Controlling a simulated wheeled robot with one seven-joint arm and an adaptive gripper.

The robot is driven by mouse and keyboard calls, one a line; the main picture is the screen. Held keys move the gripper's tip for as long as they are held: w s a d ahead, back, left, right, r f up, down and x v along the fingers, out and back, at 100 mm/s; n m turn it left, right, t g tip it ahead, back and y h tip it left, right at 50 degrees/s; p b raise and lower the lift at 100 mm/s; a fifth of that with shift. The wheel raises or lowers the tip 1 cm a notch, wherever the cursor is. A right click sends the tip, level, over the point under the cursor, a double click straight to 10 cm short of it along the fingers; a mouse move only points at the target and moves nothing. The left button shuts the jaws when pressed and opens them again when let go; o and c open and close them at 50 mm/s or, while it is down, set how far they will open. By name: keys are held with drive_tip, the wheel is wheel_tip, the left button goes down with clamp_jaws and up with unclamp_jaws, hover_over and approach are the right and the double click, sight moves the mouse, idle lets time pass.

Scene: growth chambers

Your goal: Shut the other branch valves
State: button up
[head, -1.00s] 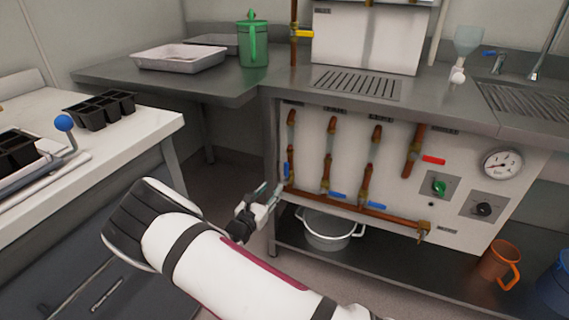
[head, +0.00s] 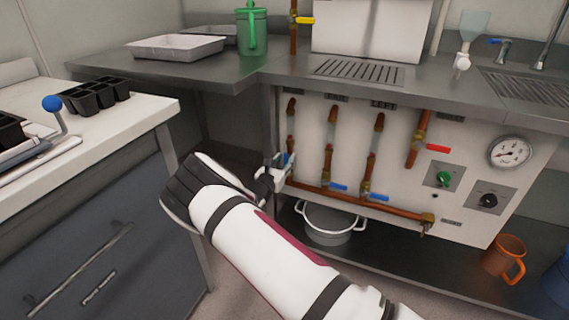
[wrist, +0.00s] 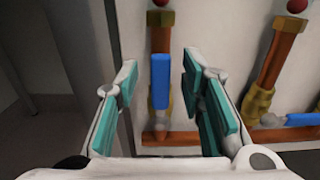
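The left branch valve's blue handle (wrist: 160,81) points up along its copper pipe, between my open fingers and beyond them in the wrist view. My gripper (head: 278,168) is at the panel's left edge, partly covering that valve in the head view; in the wrist view its teal-padded fingers (wrist: 163,95) are apart. I cannot tell whether they touch the handle. The middle branch valve's blue handle (head: 338,187) and the right branch valve's blue handle (head: 376,196) lie sideways, across their upright pipes. A red handle (head: 437,149) on a separate pipe also lies sideways.
A copper manifold pipe (head: 350,200) runs along the panel bottom. A gauge (head: 510,152), green knob (head: 445,179) and black knob (head: 488,200) are at the right. A pot (head: 330,222) stands on the shelf below. The white bench (head: 120,128) is left of my arm.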

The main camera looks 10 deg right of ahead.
drive_tip(key=shift+w+d, duration=0.2)
drive_tip(key=shift+d, duration=0.05)
clamp_jaws()
